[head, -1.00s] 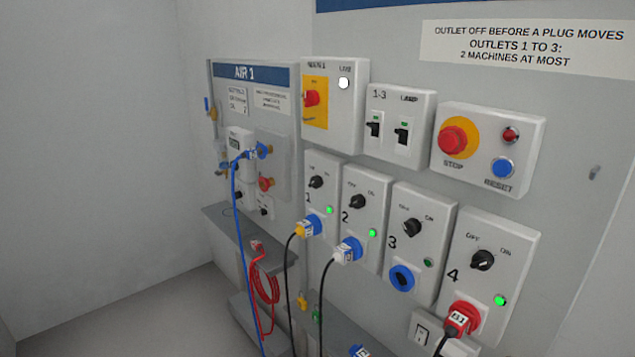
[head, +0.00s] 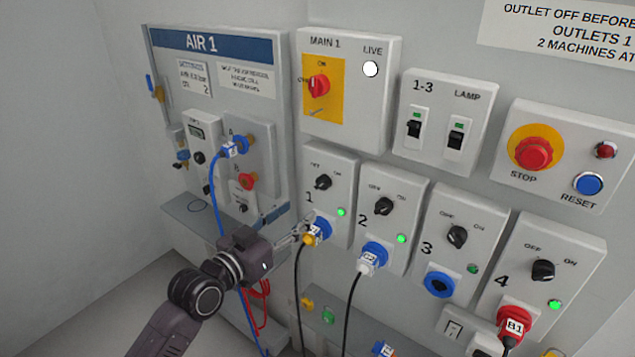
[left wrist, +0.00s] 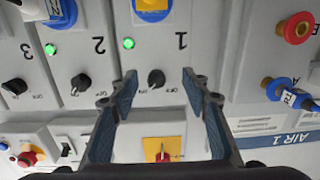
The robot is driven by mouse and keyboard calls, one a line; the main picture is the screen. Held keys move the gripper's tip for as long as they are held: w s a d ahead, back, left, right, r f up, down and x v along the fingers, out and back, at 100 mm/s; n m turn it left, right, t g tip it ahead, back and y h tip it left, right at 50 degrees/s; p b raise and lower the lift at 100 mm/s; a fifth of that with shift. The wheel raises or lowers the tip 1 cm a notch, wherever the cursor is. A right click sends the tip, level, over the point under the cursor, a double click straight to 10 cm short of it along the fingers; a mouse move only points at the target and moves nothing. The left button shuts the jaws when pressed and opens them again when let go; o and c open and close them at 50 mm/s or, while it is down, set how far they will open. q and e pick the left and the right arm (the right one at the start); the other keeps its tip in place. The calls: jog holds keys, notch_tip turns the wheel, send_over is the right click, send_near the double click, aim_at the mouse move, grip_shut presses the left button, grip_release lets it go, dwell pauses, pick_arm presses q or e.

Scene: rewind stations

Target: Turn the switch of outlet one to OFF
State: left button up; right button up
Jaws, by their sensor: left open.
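Outlet one (head: 340,214) is a pale box with a black rotary switch (head: 323,182) between OFF and ON marks. Its green lamp (head: 341,212) is lit, and a yellow-banded plug (head: 313,234) sits in its blue socket. My left gripper (head: 303,230) is open and empty, its fingers overlapping the plug area in the head view. In the upside-down left wrist view, the outlet one switch (left wrist: 156,79) appears between the spread fingertips (left wrist: 160,73). The fingers do not visibly touch it. My right gripper is in neither view.
Outlet two (head: 395,215) stands close beside, with its lamp lit and a plug in. The main switch box (head: 375,115) is above. The AIR 1 panel (head: 262,85) with a blue hose (head: 215,185) is left. Black cables hang below the outlets.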

aim_at(319, 187)
pick_arm(q)
jog(key=shift+h, duration=0.4)
jog(key=w+d+r, duration=0.1)
jog(key=w+d+r+p, duration=0.1)
jog(key=w+d, duration=0.1)
jog(key=w+d+r, duration=0.1)
jog(key=shift+w+d, duration=0.15)
jog(key=shift+w, duration=0.2)
jog(key=shift+p+x, duration=0.3)
jog(key=shift+x, duration=0.55)
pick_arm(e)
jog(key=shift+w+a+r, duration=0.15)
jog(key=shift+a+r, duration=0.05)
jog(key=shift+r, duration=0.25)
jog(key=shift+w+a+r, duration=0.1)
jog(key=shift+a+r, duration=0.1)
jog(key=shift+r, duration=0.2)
pick_arm(q)
jog(key=shift+c, duration=0.4)
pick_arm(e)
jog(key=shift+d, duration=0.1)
pick_arm(q)
jog(key=c, duration=1.1)
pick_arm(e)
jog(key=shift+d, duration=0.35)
